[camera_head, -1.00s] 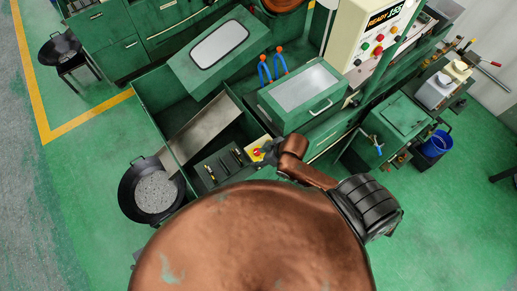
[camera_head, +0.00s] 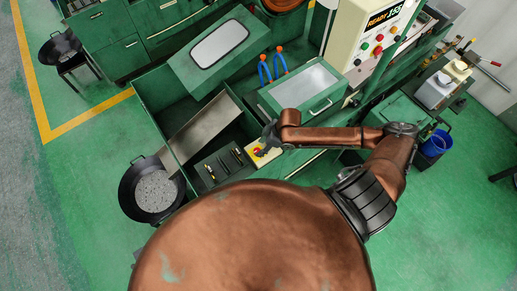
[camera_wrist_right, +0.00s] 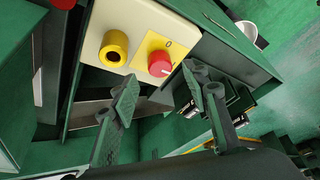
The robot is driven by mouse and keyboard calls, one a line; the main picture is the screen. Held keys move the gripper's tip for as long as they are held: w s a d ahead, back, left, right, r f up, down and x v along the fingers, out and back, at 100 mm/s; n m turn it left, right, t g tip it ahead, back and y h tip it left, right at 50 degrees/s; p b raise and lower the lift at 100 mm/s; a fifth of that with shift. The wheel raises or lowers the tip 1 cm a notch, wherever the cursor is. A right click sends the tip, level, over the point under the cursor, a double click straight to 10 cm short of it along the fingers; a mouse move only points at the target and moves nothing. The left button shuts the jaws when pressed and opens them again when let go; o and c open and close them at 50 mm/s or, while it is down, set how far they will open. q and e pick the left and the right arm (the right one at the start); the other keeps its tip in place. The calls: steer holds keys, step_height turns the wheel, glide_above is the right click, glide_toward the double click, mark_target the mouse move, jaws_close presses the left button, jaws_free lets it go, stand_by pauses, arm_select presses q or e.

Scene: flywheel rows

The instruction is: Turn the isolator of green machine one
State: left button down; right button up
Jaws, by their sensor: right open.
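The green machine (camera_head: 215,115) has a cream control panel at its front corner. In the right wrist view, the panel (camera_wrist_right: 145,22) carries a red rotary knob (camera_wrist_right: 160,64) on a yellow plate marked 0, with a yellow ring (camera_wrist_right: 114,50) to its left. In the head view, the panel (camera_head: 265,158) is partly hidden by my right gripper (camera_head: 268,137). My right gripper (camera_wrist_right: 162,88) is open and empty, its two fingers just below the knob and spread to either side of it. No contact with the knob shows. My left gripper is not in view.
A black pan of grey pieces (camera_head: 155,191) stands left of the machine below a metal chute (camera_head: 205,127). A green lidded box (camera_head: 303,88) and a control box with a lit display (camera_head: 372,30) stand beyond my right forearm.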

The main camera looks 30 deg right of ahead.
mark_target(257, 150)
steer(key=shift+x, duration=1.9)
steer(key=shift+c, duration=0.4)
steer(key=c, duration=1.1)
steer(key=shift+o, duration=0.2)
